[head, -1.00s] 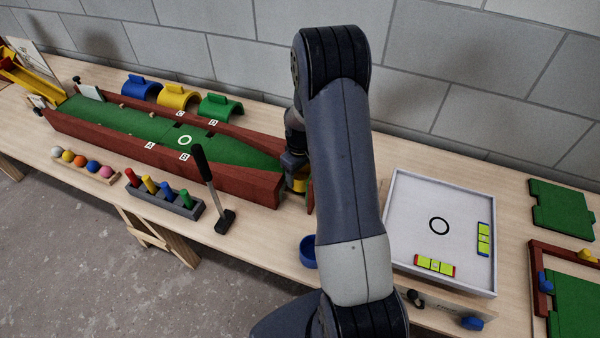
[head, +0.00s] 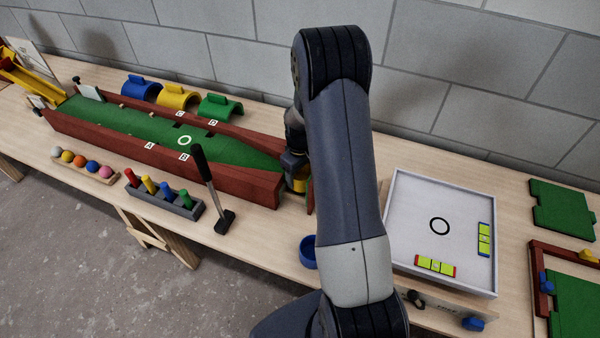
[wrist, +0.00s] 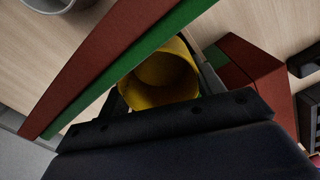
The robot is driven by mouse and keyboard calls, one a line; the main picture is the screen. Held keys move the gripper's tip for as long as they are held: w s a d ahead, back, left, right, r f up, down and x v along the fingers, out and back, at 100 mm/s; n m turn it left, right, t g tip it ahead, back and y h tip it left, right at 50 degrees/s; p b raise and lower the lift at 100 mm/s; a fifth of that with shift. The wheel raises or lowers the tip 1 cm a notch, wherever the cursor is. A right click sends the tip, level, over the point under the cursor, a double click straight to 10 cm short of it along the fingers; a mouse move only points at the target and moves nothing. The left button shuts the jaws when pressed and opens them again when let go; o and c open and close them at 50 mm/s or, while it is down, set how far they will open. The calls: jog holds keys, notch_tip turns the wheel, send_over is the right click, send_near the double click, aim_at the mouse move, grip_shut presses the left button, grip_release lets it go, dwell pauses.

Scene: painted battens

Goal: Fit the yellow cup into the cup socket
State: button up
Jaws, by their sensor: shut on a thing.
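The yellow cup (head: 299,185) is at the right end of the green-floored lane (head: 150,132), partly hidden by my arm in the head view. In the wrist view the yellow cup (wrist: 160,82) shows its open, hollow mouth. My gripper (head: 294,170) is shut on it, with a finger at each side. A red-and-green board (wrist: 120,60) runs diagonally close to the cup's left in the wrist view. The cup socket cannot be made out in either view. I cannot tell whether the cup touches a surface beneath it.
A blue cup (head: 308,252) stands on the table in front of my arm. A putter-like stick (head: 208,185) stands by the lane wall, beside a grey rack of coloured pegs (head: 170,202). A white tray (head: 400,185) lies to the right. Bare table lies between lane and tray.

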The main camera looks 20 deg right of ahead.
jog(key=shift+f+b, duration=1.1)
jog(key=shift+f, duration=0.15)
jog(key=o, duration=1.1)
jog(key=shift+a, duration=0.1)
jog(key=shift+o, duration=0.2)
